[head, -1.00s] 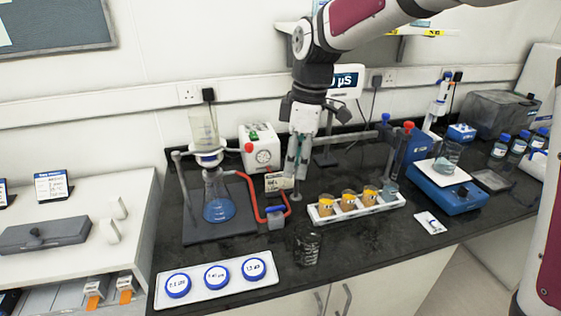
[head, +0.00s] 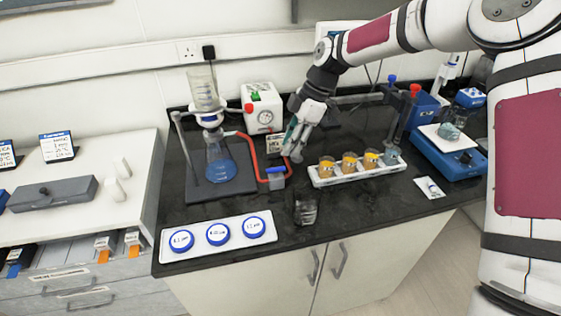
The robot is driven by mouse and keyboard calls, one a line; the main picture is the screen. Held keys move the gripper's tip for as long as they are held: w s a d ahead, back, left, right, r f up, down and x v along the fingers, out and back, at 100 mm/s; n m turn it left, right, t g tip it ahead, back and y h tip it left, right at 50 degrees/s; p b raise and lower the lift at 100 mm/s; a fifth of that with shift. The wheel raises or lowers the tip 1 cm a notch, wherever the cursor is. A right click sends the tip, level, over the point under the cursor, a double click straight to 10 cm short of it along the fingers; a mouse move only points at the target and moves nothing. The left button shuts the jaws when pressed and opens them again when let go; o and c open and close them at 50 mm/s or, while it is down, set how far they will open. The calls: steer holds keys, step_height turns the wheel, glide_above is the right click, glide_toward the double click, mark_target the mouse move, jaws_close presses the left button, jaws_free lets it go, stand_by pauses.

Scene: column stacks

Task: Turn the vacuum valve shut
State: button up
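A small grey valve block (head: 277,183) with a blue part on top sits on the black bench, in line with the red tubing (head: 257,165). The tubing runs between the filter flask (head: 220,162), which holds blue liquid, and the white vacuum pump (head: 262,108) with a dial and a red knob. My gripper (head: 291,154) points down, above and slightly right of the valve, apart from it in the picture. Its fingers are small and seen from an angle, so I cannot tell their opening. It appears to hold nothing. A small label card (head: 275,143) is partly hidden behind it.
A white rack (head: 330,181) of several amber-filled cups stands close right of the valve. An empty glass beaker (head: 306,212) is in front. A white tray (head: 204,249) with blue-lidded dishes lies front left. A blue balance (head: 440,155) stands at right.

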mark_target(277, 168)
steer(key=p+x, duration=0.1)
steer(key=x, duration=0.6)
steer(key=shift+a+f, duration=0.1)
steer(key=shift+c, duration=0.2)
jaws_close()
